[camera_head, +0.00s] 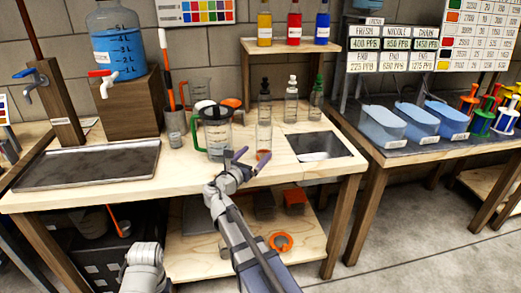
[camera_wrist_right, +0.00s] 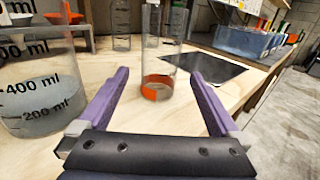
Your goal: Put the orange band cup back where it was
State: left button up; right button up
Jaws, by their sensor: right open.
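The orange band cup (camera_head: 264,138) is a tall clear cylinder with an orange band low on its wall. It stands upright on the wooden bench, right of a green-handled measuring jug (camera_head: 217,137). My right gripper (camera_head: 253,155) is open just in front of the cup. In the right wrist view the cup (camera_wrist_right: 162,55) stands beyond and between the purple fingertips (camera_wrist_right: 158,78), apart from both. No cup is held. My left gripper is not in view; only a pale part of my left arm shows at the bottom.
The jug (camera_wrist_right: 40,90) is close to the left finger in the wrist view. A dark square opening (camera_head: 322,146) lies right of the cup. Dropper bottles (camera_head: 291,100) stand behind. A metal tray (camera_head: 90,165) lies at the left. Bare bench top lies along the front edge.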

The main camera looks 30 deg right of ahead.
jog(key=v, duration=0.7)
dwell(1.2)
